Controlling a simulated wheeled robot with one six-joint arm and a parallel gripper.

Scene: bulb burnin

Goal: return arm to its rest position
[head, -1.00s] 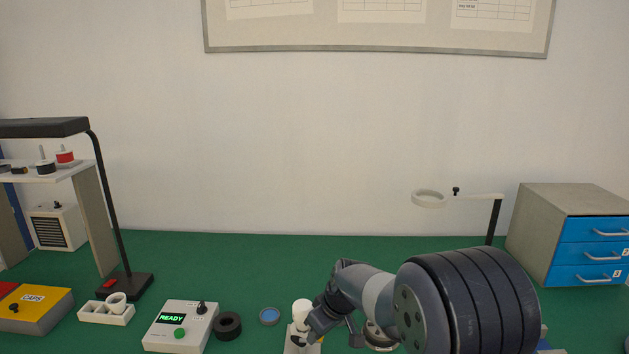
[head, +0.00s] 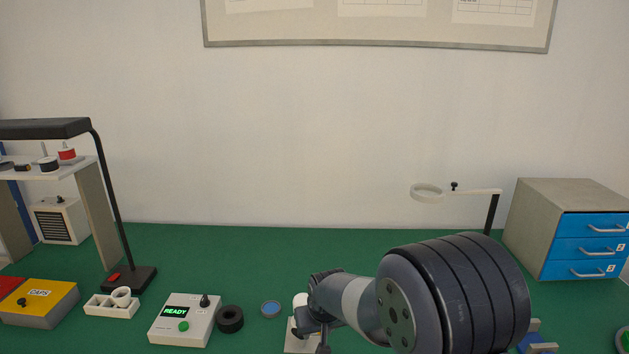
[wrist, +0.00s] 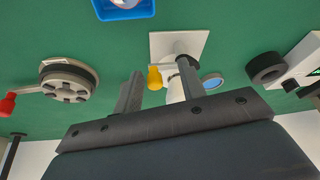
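My arm reaches in from the lower right of the head view, over the green bench (head: 215,245). My gripper (wrist: 159,70) shows in the wrist view with its two dark fingers apart, so it is open. I see nothing clamped between the fingers. Beyond them is a white fixture (wrist: 160,44) with a square base and a white upright part. A yellow knob-like part (wrist: 154,78) shows in the gap between the fingers. In the head view my arm and gripper hide much of the white fixture (head: 294,346).
The READY tester (head: 185,320), black ring (head: 230,319) and blue disc (head: 271,309) lie left of my gripper. A lamp (head: 122,230) stands further left. Blue drawers (head: 590,250) and a ring stand (head: 470,193) are at right. A reel with a red handle (wrist: 68,82) shows in the wrist view.

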